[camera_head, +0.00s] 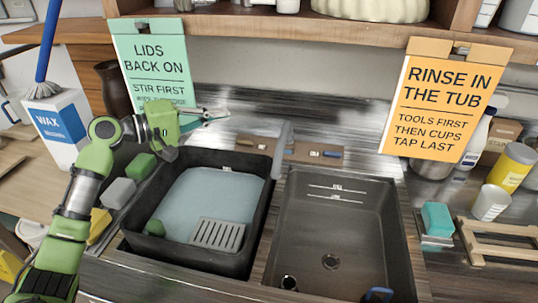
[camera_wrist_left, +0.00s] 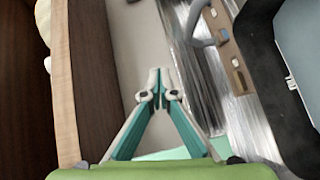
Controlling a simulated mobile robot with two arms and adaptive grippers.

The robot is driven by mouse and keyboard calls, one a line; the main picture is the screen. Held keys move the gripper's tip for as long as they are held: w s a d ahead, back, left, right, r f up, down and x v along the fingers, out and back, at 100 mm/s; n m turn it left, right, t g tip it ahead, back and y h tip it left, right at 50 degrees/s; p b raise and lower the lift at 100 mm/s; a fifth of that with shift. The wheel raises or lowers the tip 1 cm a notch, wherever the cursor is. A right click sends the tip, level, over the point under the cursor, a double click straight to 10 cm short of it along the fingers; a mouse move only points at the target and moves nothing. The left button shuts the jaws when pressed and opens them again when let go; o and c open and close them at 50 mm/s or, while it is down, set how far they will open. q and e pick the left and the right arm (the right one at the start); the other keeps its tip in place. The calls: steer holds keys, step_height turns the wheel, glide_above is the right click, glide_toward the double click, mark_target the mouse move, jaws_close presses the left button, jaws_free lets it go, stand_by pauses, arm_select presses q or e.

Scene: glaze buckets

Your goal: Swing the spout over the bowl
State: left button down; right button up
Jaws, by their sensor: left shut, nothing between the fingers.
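The grey spout (camera_head: 284,148) rises at the wooden tap ledge (camera_head: 325,153) and its lower end shows at the right rim of the black tub, near the divider. In the left wrist view the spout (camera_wrist_left: 203,40) is a curved grey tube at the upper right. My left gripper (camera_head: 217,115) is shut and empty, left of the spout and apart from it, above the back of the tub. Its fingertips (camera_wrist_left: 158,78) meet in the left wrist view. My right gripper is not in view.
The black tub (camera_head: 262,215) holds pale water, a grey rack (camera_head: 217,234) and a green sponge. Signs hang at the back, a green one (camera_head: 155,62) behind my left gripper and an orange one (camera_head: 440,95). A shelf (camera_head: 330,32) runs above. Bottles and a wooden rack stand right.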

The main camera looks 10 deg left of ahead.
arm_select(q)
step_height(320, 180, down, 7)
steer(key=b, duration=0.5)
steer(key=s+d+f+p+x, duration=0.1)
steer(key=s+p+x, duration=0.1)
steer(key=x, duration=1)
steer(key=shift+w+d+f+p, duration=0.25)
steer(key=shift+d+p, duration=0.4)
steer(key=shift+p, duration=0.25)
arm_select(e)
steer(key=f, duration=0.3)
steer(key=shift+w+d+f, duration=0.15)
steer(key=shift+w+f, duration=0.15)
arm_select(q)
steer(key=shift+r, duration=0.1)
